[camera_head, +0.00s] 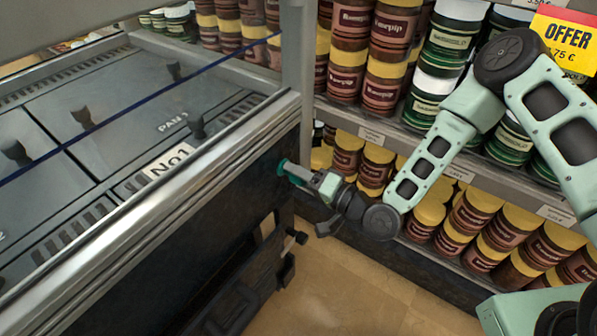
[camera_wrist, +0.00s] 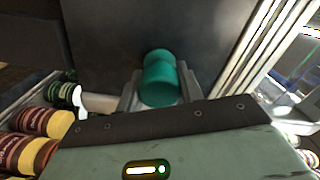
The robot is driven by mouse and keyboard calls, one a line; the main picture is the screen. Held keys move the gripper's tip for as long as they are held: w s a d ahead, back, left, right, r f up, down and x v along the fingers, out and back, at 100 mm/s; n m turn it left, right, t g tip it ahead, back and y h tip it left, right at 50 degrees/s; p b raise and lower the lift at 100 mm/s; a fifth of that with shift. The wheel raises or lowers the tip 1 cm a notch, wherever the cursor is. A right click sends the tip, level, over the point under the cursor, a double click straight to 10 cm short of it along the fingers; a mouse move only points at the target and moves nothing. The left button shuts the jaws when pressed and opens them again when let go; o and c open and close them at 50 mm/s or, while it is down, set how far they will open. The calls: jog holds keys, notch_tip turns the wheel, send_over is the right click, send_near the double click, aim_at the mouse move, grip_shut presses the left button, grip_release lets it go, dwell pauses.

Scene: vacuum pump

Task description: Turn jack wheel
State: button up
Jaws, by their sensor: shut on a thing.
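A teal round knob (camera_head: 283,167) sits on the dark end panel of the metal counter; I take it to be the jack wheel. In the wrist view the teal knob (camera_wrist: 160,72) stands out from the dark panel, between my two fingers. My gripper (camera_head: 298,172) reaches it from the right and is shut on it. In the wrist view my gripper's fingers (camera_wrist: 160,92) flank the knob on both sides. The fingertips are partly hidden by the knob and the panel.
The metal counter (camera_head: 190,160) with a glass edge fills the left. Shelves of jars (camera_head: 345,60) stand behind and to the right of my arm, with more jars (camera_wrist: 35,135) at left in the wrist view. Tan floor (camera_head: 350,290) is free below the gripper.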

jog(key=shift+m, duration=0.6)
jog(key=shift+s+f, duration=0.1)
jog(key=o, duration=1)
jog(key=shift+d, duration=0.1)
